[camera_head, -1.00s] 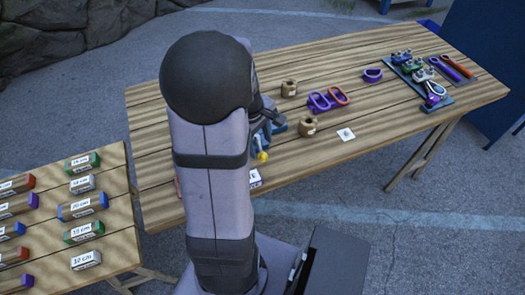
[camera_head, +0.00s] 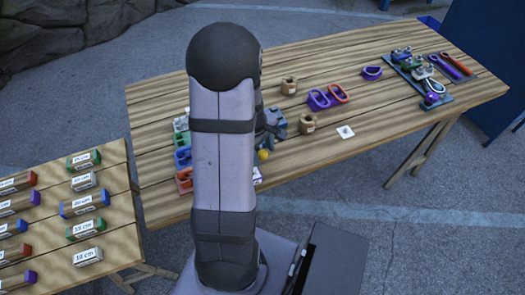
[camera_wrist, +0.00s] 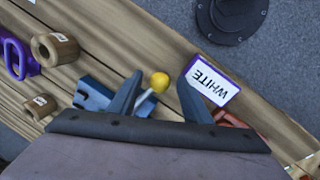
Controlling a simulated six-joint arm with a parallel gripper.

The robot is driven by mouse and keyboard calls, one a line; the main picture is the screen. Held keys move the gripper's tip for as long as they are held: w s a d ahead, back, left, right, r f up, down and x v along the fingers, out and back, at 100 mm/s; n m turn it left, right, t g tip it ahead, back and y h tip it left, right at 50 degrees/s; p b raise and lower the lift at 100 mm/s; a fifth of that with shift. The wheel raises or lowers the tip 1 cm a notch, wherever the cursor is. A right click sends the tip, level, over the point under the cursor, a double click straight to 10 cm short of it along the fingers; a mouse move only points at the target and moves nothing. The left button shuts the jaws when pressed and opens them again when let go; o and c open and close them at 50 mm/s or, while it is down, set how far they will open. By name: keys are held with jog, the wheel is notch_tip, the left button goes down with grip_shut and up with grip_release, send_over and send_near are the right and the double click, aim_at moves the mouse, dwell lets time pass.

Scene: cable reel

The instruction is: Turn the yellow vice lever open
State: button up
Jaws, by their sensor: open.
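The yellow ball knob of the vice lever (camera_wrist: 159,81) shows in the wrist view on a short pale rod. The blue vice (camera_wrist: 92,95) lies to its left, partly hidden by my finger. My gripper (camera_wrist: 160,77) is open, with one finger on each side of the knob in the picture. I see gaps beside the knob; the height difference is unclear. In the head view the yellow knob (camera_head: 263,154) shows just right of my arm, and the blue vice (camera_head: 277,122) is behind it. My gripper is mostly hidden by my arm there.
A purple-edged plate labelled WHITE (camera_wrist: 213,80) lies close to the right finger. Tan cable rolls (camera_head: 289,86) and purple and orange clamps (camera_head: 328,97) stand beyond the vice. A tool board (camera_head: 425,80) lies at the far right. Coloured blocks (camera_head: 183,157) are left of my arm.

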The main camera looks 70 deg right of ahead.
grip_shut()
jog(key=shift+s+d+r+n+p, duration=0.1)
jog(key=shift+s+r+n+p, duration=0.25)
jog(key=shift+p, duration=0.45)
jog(key=n+p, duration=0.1)
jog(key=p, duration=0.1)
jog(key=shift+s+d+p, duration=0.3)
jog(key=shift+d, duration=0.1)
jog(key=s+d+n+p, duration=0.1)
jog(key=n+p, duration=0.1)
jog(key=p, duration=0.2)
jog(key=shift+d+t, duration=0.1)
jog(key=shift+t, duration=0.3)
jog(key=shift+s+d+f+n+p, duration=0.15)
jog(key=shift+n+p, duration=0.3)
jog(key=shift+p, duration=0.45)
jog(key=shift+d+f, duration=0.1)
jog(key=shift+f, duration=0.05)
